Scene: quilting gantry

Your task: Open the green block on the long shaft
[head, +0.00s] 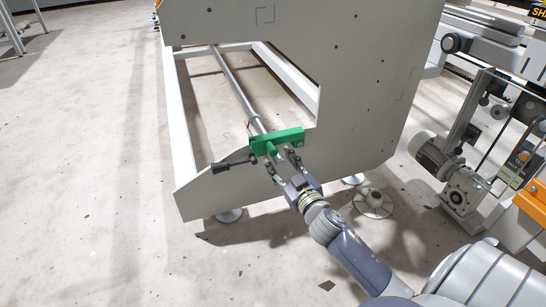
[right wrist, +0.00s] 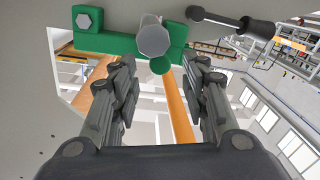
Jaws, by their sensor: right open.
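The green block (head: 288,139) sits at the end of the long grey shaft (head: 238,90), at the edge of the grey end plate. A black handle (head: 222,167) on a thin rod sticks out to its left. In the right wrist view the green block (right wrist: 105,45) lies across the top, with the shaft end (right wrist: 153,38) in front of it and a round green knob (right wrist: 160,65) below. The handle (right wrist: 255,27) is at the upper right there. My right gripper (head: 283,164) is open just in front of the block, its fingers (right wrist: 160,72) apart on either side of the knob. My left gripper is not in view.
The large grey end plate (head: 350,60) rises behind and right of the block. A motor unit (head: 445,160) and a machine frame stand at the right. Round feet (head: 373,203) rest on the floor below. The concrete floor (head: 80,190) at the left is clear.

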